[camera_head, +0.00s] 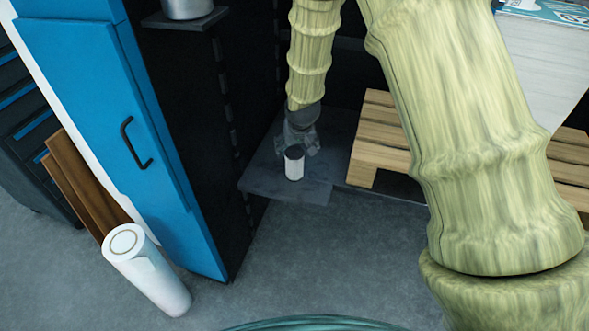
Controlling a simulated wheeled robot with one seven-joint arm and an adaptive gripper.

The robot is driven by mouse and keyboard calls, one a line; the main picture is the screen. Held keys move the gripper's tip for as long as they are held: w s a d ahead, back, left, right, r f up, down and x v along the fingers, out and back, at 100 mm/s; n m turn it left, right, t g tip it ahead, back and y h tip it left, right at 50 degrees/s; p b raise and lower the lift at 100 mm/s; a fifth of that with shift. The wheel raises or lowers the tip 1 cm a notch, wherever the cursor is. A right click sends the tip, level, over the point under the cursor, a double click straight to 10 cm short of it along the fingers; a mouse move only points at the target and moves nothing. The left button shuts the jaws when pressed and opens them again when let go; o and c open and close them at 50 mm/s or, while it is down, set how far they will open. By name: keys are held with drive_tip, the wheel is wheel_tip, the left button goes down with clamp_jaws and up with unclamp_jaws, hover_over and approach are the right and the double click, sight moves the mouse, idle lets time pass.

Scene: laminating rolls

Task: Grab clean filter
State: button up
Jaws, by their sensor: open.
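A small white cylinder with a dark top, which looks like the filter (294,168), stands upright on a dark grey shelf plate (262,180) low beside the blue cabinet. My gripper (298,150) hangs at the end of my arm just behind and above it, fingers spread to both sides. The gripper is open. Whether the fingers touch the filter cannot be told from this view. The filter hides part of the gripper's fingers.
A blue cabinet (100,110) with a black handle stands left. A white roll (148,272) and brown boards (85,185) lean against it. A wooden pallet (383,135) lies right of the shelf. A metal container (188,8) sits on an upper shelf. Grey floor in front is clear.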

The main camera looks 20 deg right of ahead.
sight(295, 153)
drive_tip(key=shift+x, duration=2.75)
drive_tip(key=shift+b+x, duration=0.3)
drive_tip(key=shift+x, duration=2.3)
drive_tip(key=shift+s, duration=0.1)
drive_tip(key=c, duration=1)
